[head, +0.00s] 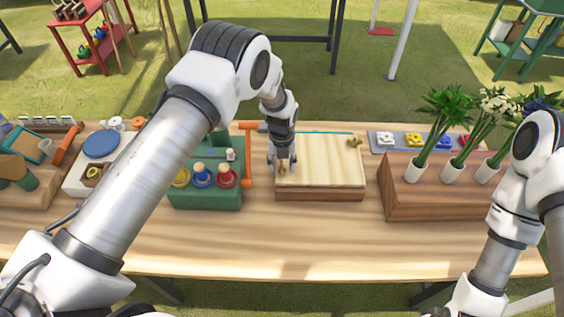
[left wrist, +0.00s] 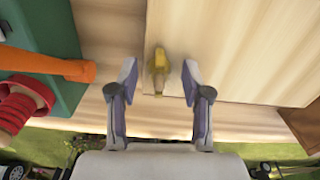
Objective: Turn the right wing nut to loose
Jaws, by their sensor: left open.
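The press (head: 320,160) is a pale wooden board on a brown base in the middle of the table. The right wing nut (head: 353,142), small and brass, sits at its back right corner. A second brass wing nut (head: 283,171) is at the board's left side, near the front; it also shows in the left wrist view (left wrist: 159,59). My left gripper (head: 281,166) points down over this left nut, well apart from the right one. In the left wrist view my open fingers (left wrist: 158,76) flank the nut; I cannot tell whether they touch it. My right gripper is out of view.
A green block (head: 205,195) with coloured spools and an orange-handled hammer (head: 247,150) stand close left of the press. A brown wooden stand (head: 425,205) with white flower vases is to the right. The table front (head: 300,240) is clear.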

